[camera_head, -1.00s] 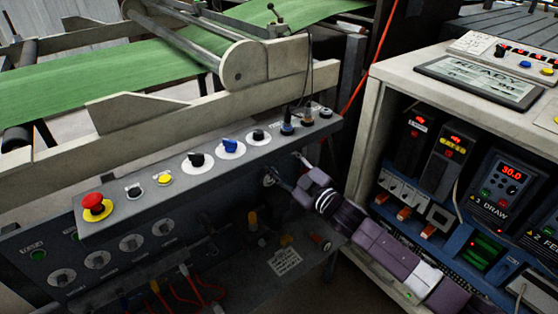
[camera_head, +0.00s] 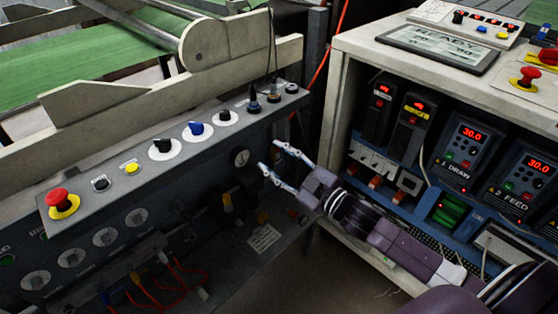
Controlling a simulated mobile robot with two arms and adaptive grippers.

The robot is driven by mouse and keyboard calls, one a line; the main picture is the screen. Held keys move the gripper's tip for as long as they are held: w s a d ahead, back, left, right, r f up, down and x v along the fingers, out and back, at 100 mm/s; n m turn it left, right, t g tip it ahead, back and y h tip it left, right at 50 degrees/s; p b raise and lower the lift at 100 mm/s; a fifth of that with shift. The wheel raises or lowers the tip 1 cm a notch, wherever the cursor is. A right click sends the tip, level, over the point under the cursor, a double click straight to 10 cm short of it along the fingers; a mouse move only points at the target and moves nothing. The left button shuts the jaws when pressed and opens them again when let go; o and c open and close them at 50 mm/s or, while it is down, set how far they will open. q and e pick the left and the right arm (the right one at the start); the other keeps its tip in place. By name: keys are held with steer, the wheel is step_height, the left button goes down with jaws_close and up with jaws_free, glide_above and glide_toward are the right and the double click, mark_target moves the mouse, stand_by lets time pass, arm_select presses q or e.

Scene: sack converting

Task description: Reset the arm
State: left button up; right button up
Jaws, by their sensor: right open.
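My right gripper (camera_head: 271,158) is open and empty. Its two thin grey fingers point up and left, in front of the right end of the grey control panel (camera_head: 222,140). It appears apart from the panel. My right arm comes in from the lower right, across the front of the white cabinet. My left gripper and arm are not in view.
The panel carries a red mushroom button (camera_head: 59,200), a yellow button (camera_head: 131,168), a blue knob (camera_head: 197,129) and black knobs. Coloured cables hang below. The white cabinet (camera_head: 335,90) on the right holds drives with lit displays. Green belt material (camera_head: 90,60) runs behind.

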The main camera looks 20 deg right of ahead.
steer(key=shift+s+d, duration=0.2)
steer(key=shift+s, duration=0.35)
